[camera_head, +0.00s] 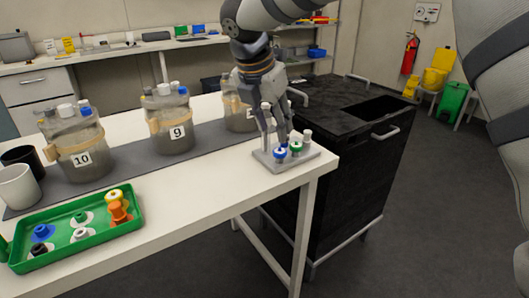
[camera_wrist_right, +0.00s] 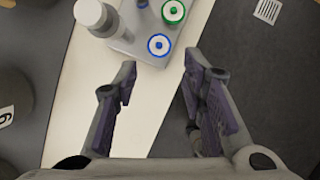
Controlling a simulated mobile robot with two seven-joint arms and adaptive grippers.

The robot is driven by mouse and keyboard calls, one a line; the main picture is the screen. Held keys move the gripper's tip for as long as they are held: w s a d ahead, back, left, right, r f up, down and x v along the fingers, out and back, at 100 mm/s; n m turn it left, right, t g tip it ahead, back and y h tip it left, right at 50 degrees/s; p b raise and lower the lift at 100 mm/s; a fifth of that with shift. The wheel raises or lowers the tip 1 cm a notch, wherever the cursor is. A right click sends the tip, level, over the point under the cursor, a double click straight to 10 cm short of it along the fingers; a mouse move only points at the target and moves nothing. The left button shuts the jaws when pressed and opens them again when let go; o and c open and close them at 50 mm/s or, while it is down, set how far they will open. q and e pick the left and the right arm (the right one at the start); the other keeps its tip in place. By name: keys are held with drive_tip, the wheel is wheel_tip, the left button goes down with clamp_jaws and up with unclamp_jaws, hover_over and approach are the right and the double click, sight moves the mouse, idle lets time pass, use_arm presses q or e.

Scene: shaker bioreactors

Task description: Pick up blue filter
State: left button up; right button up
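The blue filter (camera_head: 280,153), white with a blue ring, stands in a small grey rack (camera_head: 268,160) at the table's right corner. In the right wrist view the blue filter (camera_wrist_right: 159,44) shows from above, just beyond the gap between my fingertips. My right gripper (camera_wrist_right: 160,68) is open and empty there. In the head view my right gripper (camera_head: 277,128) points down over the rack, close to the blue filter, and partly hides the rack. A green-ringed filter (camera_head: 296,148) stands beside the blue one. My left gripper is not in view.
White-capped pieces (camera_head: 307,136) also stand in the rack. Numbered jars (camera_head: 167,120) line a grey mat to the left. A green tray (camera_head: 110,232) of coloured parts lies front left. A black cabinet (camera_head: 345,165) stands right of the table.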

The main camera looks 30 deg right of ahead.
sight(278, 152)
drive_tip(key=x, duration=0.9)
drive_tip(key=shift+a+f, duration=0.1)
drive_tip(key=shift+a, duration=0.1)
drive_tip(key=c, duration=0.6)
